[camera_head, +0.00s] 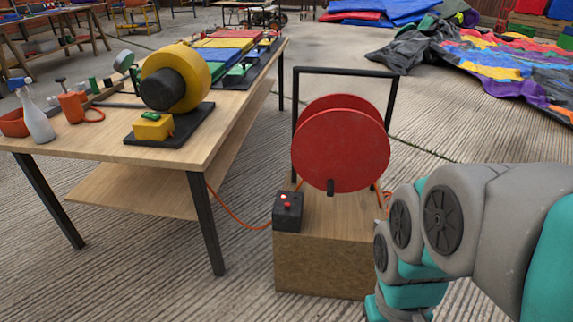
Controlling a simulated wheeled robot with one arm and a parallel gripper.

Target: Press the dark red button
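A small black box (287,222) sits on the front left of a wooden crate, below the red reel. Its top carries a small bright red spot that looks lit (283,197) and a red button (288,206) just in front of it. They are too small to tell the exact shade or whether the button is pressed. My grey and teal arm comes in from the right, and its visible links are right of the crate, apart from the black box. My gripper is not in view.
A red hose reel (340,150) with a black frame stands on the wooden crate (325,262). An orange cable runs from the box to the wooden table (200,150). A yellow box with a green button (153,127) sits before a yellow blower. Concrete floor in front is clear.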

